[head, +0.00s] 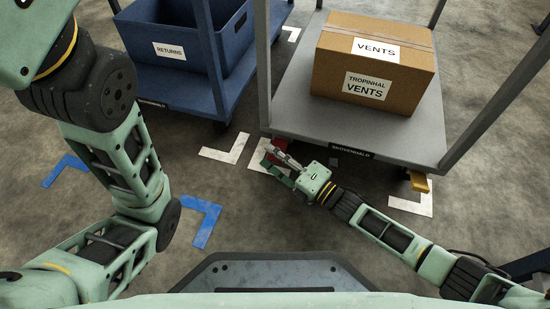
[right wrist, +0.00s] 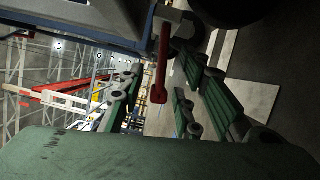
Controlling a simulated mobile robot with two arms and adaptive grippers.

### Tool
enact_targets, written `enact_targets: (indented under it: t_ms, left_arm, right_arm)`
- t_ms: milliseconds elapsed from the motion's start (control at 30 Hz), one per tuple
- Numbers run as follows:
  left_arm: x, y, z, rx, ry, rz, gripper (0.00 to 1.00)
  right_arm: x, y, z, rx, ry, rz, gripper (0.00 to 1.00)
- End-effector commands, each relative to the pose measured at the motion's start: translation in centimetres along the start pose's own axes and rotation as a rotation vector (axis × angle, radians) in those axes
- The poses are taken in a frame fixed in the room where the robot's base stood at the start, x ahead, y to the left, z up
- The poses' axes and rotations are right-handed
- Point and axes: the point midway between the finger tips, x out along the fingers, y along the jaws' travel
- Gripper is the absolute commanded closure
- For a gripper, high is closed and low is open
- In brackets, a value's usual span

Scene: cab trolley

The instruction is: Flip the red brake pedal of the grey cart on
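The grey cart (head: 300,118) stands right of centre in the head view, with a cardboard box marked VENTS (head: 372,68) on its deck. The red brake pedal (head: 278,146) is low at the cart's front left corner. My right gripper (head: 279,166) is at this corner, partly overlapping the pedal in the head view. In the right wrist view the red pedal (right wrist: 161,66) hangs between the two spread fingers (right wrist: 160,108), with gaps on both sides. The right gripper is open and holds nothing. My left arm shows at the left, but its gripper is out of view.
A blue cart with a blue bin marked RETURNS (head: 170,48) stands left of the grey cart. A yellow part (head: 419,182) shows under the grey cart's front right corner. White (head: 226,149) and blue (head: 206,222) marks lie on the floor, which is clear in front.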

Motion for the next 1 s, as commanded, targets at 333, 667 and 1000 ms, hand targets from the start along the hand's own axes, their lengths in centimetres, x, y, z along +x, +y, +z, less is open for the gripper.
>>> enact_targets:
  t_ms: [333, 667, 1000]
  left_arm:
    - [0.00, 0.02, -0.01, 0.000, 0.000, 0.001, 1.00]
    - [-0.01, 0.02, 0.00, 0.000, 0.000, 0.001, 1.00]
    - [-0.01, 0.01, 0.02, 0.000, -0.001, 0.000, 1.00]
  right_arm:
    - [0.12, 0.08, 0.00, 0.001, 0.000, 0.000, 0.78]
    - [0.10, 0.05, 0.00, 0.001, 0.000, 0.000, 1.00]
    - [0.08, 0.02, 0.00, 0.001, 0.000, 0.000, 1.00]
